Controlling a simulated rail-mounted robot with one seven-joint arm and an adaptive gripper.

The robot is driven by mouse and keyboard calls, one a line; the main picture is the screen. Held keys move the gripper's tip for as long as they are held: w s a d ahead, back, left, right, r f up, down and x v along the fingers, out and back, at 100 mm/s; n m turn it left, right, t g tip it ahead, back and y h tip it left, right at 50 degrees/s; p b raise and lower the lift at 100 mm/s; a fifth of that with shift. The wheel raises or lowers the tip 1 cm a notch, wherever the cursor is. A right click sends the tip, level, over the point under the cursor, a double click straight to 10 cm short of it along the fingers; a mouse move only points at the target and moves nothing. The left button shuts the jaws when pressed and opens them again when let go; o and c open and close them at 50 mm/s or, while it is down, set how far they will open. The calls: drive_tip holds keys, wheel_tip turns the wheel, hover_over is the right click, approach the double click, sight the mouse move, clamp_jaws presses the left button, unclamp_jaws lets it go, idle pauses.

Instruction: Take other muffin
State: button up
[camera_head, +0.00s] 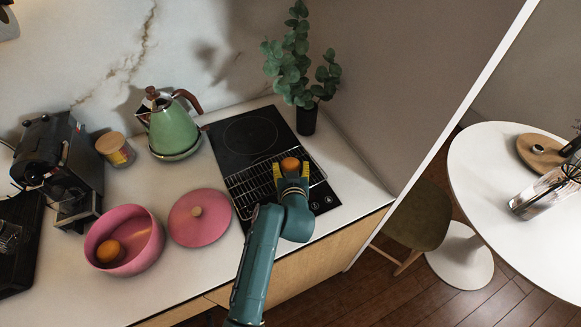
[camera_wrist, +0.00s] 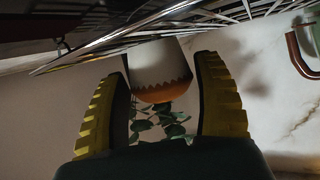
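An orange-topped muffin (camera_head: 290,164) stands on the wire rack (camera_head: 246,190) over the cooktop. In the wrist view, which looks upside down, the muffin (camera_wrist: 160,75) shows a pale wrapper and orange top. My gripper (camera_head: 290,175) is at the near side of this muffin, with its yellow-padded fingers spread. In the wrist view the gripper (camera_wrist: 162,85) has one finger on each side of the muffin, with narrow gaps; firm contact is not visible. Another muffin (camera_head: 109,251) lies inside the pink pot (camera_head: 150,258). The pot's pink lid (camera_head: 199,217) lies beside it.
A green kettle (camera_head: 174,130), a jar (camera_head: 115,150) and a coffee machine (camera_head: 65,165) stand toward the back and left. A potted plant (camera_head: 307,120) is behind the cooktop (camera_head: 240,135). A round white table (camera_head: 480,165) is at right.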

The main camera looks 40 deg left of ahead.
drive_tip(key=c, duration=0.8)
